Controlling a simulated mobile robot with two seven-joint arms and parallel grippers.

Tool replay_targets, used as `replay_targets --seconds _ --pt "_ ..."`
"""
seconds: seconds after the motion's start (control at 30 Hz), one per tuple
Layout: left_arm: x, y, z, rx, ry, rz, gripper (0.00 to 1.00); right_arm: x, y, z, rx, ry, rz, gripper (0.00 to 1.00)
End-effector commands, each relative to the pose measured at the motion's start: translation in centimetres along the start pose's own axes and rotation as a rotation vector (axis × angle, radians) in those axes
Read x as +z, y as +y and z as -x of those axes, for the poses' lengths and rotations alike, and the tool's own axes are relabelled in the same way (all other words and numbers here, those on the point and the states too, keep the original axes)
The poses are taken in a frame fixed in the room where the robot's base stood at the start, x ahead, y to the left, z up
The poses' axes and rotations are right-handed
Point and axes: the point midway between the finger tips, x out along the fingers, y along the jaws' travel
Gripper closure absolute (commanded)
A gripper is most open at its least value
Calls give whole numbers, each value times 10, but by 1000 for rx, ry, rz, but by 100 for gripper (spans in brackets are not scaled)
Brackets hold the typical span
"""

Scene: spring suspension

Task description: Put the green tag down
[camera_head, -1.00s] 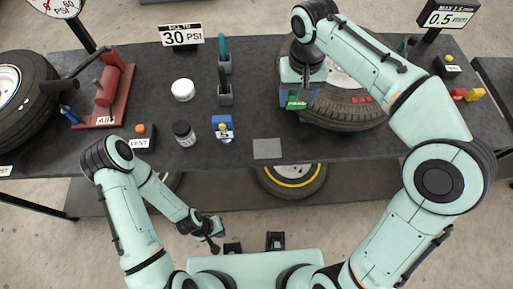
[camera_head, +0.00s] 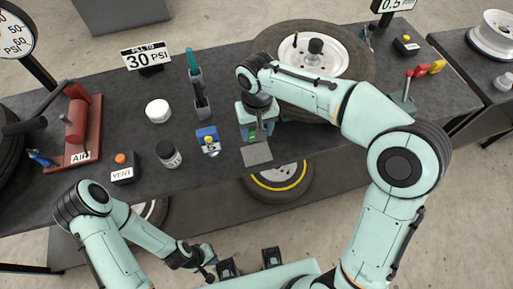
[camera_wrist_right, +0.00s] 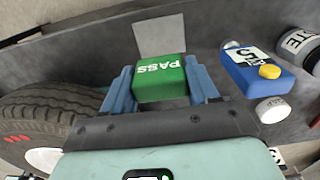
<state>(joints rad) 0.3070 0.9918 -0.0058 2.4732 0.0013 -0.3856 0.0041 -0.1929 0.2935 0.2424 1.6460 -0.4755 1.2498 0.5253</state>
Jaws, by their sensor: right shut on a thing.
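The green tag (camera_wrist_right: 160,78) is a small block with white "PASS" lettering, seen between the blue fingers of my right gripper (camera_wrist_right: 163,85) in the right wrist view. That gripper is shut on it. In the head view my right gripper (camera_head: 258,128) points down over the bench's front part, just behind a flat grey square (camera_head: 257,155); the tag is mostly hidden there. The square also shows beyond the tag in the wrist view (camera_wrist_right: 165,36). I cannot tell whether the tag touches the bench. My left gripper (camera_head: 207,262) hangs low in front of the bench; its fingers are too small to judge.
A tyre with a white rim (camera_head: 345,55) lies right behind my right gripper. The bench's front edge is close.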

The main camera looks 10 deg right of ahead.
Motion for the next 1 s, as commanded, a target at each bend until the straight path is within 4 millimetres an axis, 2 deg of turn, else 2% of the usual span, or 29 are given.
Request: replay_targets --seconds 0.03,0.1,0.33,0.6,0.7,1.0 --pt "1 -2 -3 -1 -2 1 100 1 1 -14 1 -5 -1 70" --pt "1 -2 -4 -1 -2 1 100 1 0 -25 0 -4 -1 70" --pt "2 -3 -6 -1 -3 1 100 0 0 -44 0 -1 -1 70" --pt "3 -5 -11 -2 -6 2 100 0 0 -89 0 -3 -1 70" --pt "3 -6 -12 -2 -6 2 100 0 0 -95 -1 0 -1 70" --pt "4 -6 -12 -2 -6 2 100 0 0 -96 -1 1 -1 70"
